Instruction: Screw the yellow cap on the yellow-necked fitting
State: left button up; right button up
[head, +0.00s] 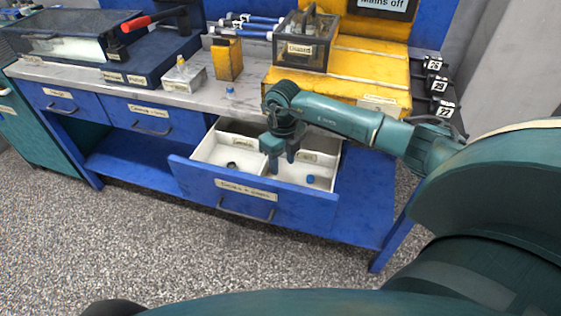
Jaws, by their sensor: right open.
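A small fitting with a yellow upper part (181,63) stands upright in a pale block (186,82) on the bench; it looks like the yellow-necked fitting, but it is small. I cannot make out a yellow cap anywhere. My right gripper (282,164) points down, open, over the open drawer (240,196), near its inner divider. It may hide part of the drawer floor, and I see nothing between its fingers. A dark cap (231,165) lies in the left compartment and a blue cap (310,180) in the right one. My left gripper is out of view.
A small blue-topped piece (230,92) stands near the bench's front edge. A yellow block (228,60), a dark clear-sided box (305,45) and a large yellow housing (345,80) stand behind. A red-handled tool (137,24) is at left.

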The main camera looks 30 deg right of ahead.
jog(key=shift+f+b, duration=0.35)
jog(key=shift+f, duration=0.25)
notch_tip(320, 180, down, 5)
jog(key=b, duration=0.4)
jog(key=shift+f+b, duration=0.45)
jog(key=shift+f, duration=0.7)
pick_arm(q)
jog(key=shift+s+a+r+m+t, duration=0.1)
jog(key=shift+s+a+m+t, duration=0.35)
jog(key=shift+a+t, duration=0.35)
pick_arm(e)
jog(key=shift+c, duration=0.3)
